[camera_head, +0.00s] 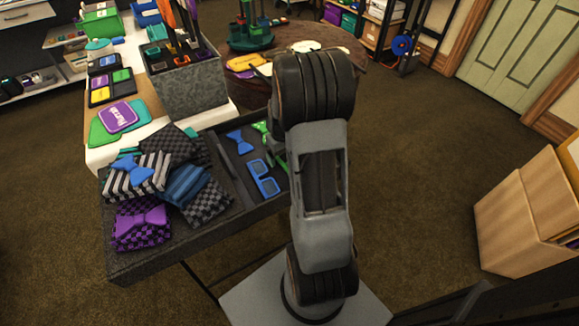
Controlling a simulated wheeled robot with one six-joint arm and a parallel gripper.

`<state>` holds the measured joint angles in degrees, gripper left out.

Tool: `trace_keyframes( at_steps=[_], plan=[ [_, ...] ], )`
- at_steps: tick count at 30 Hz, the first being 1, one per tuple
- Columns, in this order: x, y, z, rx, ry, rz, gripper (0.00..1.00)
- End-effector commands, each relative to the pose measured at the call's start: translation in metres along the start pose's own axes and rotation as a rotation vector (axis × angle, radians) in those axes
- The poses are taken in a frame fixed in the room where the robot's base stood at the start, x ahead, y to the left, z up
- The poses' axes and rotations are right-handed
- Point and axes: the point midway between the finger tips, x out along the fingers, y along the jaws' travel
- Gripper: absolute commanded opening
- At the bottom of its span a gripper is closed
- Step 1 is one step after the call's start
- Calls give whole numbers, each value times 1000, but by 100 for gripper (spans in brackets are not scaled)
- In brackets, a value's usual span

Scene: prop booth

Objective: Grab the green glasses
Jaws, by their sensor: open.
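A dark tray (229,185) on the near table holds blue glasses (263,178), a blue bow tie (240,141) and a green item that looks like a bow tie (262,129). Just beside my arm, a green shape, likely the green glasses (279,157), shows at the tray's right side. My arm covers part of it, so I cannot see its full outline. My gripper is not visible; my arm stands in front of the tray's right end and hides what is behind it.
Folded patterned cloths with a purple bow tie (141,220) and another blue bow tie (132,170) fill the tray's left part. A grey box (195,92) stands behind. A round table (335,67) is further back. A wooden cabinet (520,222) stands right, with open carpet between.

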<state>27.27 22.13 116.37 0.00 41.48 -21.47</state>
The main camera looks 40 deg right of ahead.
Motion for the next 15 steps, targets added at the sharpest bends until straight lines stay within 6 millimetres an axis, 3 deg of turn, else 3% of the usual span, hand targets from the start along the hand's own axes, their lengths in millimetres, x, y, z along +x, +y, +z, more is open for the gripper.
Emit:
trace_keyframes(
  at_steps=[5,15],
  plan=[
    [0,0,0,0,0,0,86],
    [0,0,0,0,0,0,54]
  ],
)
